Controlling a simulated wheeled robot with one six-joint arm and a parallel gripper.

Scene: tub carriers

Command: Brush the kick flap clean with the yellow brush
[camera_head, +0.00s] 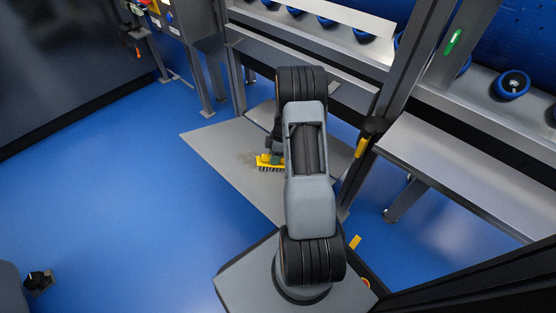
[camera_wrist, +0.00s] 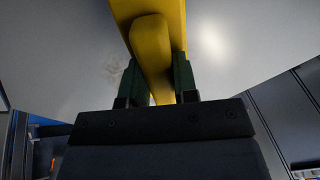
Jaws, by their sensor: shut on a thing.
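The kick flap (camera_head: 224,151) is a flat grey plate low over the blue floor, in the middle of the head view. A brownish smudge shows on it just left of the brush. The yellow brush (camera_head: 265,161) has dark bristles pointing down at the flap; I cannot tell whether they touch it. My gripper (camera_wrist: 155,85) is shut on the brush's yellow handle (camera_wrist: 152,50) in the wrist view. The flap (camera_wrist: 60,45) also fills the upper part of that view, with a faint brown patch left of the handle. My arm hides the flap's right part in the head view.
A grey metal frame with blue rollers (camera_head: 511,85) stands behind and to the right. An upright post (camera_head: 395,90) and a grey shelf plate (camera_head: 460,175) are right of my arm. Blue floor (camera_head: 110,200) is open at the left.

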